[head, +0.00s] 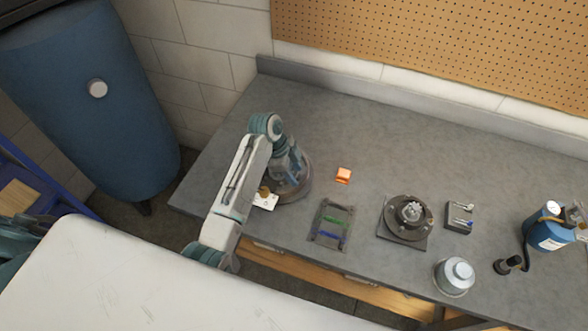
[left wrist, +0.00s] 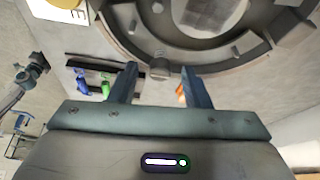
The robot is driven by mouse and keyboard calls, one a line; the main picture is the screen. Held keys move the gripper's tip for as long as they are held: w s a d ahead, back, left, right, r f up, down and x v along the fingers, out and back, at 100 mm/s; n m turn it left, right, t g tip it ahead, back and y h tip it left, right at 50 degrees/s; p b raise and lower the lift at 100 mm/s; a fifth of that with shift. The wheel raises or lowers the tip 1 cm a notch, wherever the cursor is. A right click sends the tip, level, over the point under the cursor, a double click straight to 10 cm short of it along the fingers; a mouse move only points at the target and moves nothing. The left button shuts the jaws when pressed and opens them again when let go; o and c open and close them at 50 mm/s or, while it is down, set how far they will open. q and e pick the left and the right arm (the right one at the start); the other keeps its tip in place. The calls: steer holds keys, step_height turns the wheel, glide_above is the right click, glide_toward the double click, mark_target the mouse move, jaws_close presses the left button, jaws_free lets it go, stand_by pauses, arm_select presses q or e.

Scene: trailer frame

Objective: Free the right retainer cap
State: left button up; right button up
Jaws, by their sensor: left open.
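A round grey ring-shaped assembly (head: 303,186) lies on the bench, partly hidden under my left arm in the head view. In the left wrist view its curved rim (left wrist: 125,48) and raised inner parts fill the top. My left gripper (head: 288,172) is over this assembly. In the left wrist view its two fingers (left wrist: 160,88) are apart. A small grey block (left wrist: 161,69) at the ring's edge shows between the fingers, with no visible grip on it. I cannot tell for sure which part is the right retainer cap. My right gripper is not in view.
A white card (head: 266,203) with a yellow knob lies beside the assembly. An orange block (head: 343,175), a dark tray (head: 316,236) with green and blue pieces, a hub (head: 409,213), a metal can (head: 455,278) and a blue bottle (head: 548,228) stand to the right. The back bench is clear.

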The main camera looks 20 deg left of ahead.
arm_select(q)
jaws_close()
